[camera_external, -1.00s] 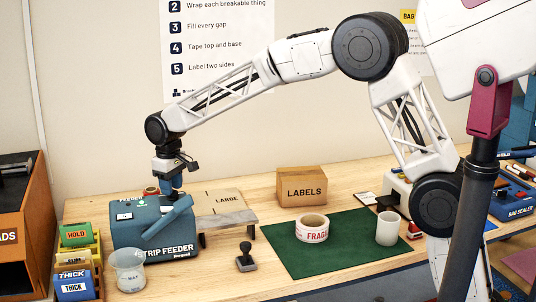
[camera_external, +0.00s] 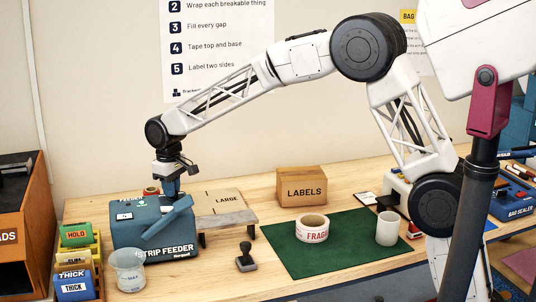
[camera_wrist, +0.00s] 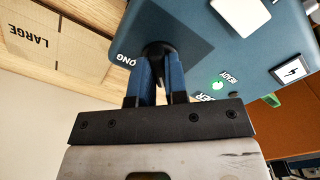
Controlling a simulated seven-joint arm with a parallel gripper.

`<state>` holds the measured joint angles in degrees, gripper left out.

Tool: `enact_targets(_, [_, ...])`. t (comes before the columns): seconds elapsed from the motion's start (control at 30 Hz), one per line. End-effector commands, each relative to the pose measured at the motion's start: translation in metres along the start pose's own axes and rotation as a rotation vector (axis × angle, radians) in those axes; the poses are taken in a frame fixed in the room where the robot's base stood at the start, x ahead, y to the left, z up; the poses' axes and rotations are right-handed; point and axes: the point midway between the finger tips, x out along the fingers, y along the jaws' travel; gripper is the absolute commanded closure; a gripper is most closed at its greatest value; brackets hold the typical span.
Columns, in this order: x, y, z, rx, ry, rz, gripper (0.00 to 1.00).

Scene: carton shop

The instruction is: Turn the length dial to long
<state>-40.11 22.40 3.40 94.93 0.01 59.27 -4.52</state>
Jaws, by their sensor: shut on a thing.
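The blue strip feeder (camera_external: 150,232) stands at the left of the bench, and its top panel (camera_wrist: 235,45) fills the upper right of the wrist view. My gripper (camera_external: 172,194) points down at the top of the feeder. In the wrist view its two blue fingers (camera_wrist: 158,62) are closed around a small dark dial (camera_wrist: 154,47) on the panel. The fingers hide most of the dial, so its pointer cannot be read. A white label ending in "ONG" (camera_wrist: 126,61) shows just left of the fingers, partly covered.
A green light (camera_wrist: 217,86) marked READY and a white lightning-bolt tile (camera_wrist: 291,71) are on the panel. A clear beaker (camera_external: 128,271) stands in front; a LARGE carton (camera_external: 215,201) lies to the right.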

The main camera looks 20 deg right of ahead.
Motion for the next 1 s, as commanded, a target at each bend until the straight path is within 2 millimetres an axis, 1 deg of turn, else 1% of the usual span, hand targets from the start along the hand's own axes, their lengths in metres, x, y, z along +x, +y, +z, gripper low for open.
enact_targets(0.27, [-0.0004, 0.0005, -0.0002, 0.071, 0.0, 0.0, 1.0])
enact_targets(0.47, [-0.0008, 0.0005, -0.0002, 0.191, 0.001, 0.0, 1.0])
enact_targets(1.0, [-0.0004, 0.0003, -0.0002, 0.681, 0.001, 0.0, 1.0])
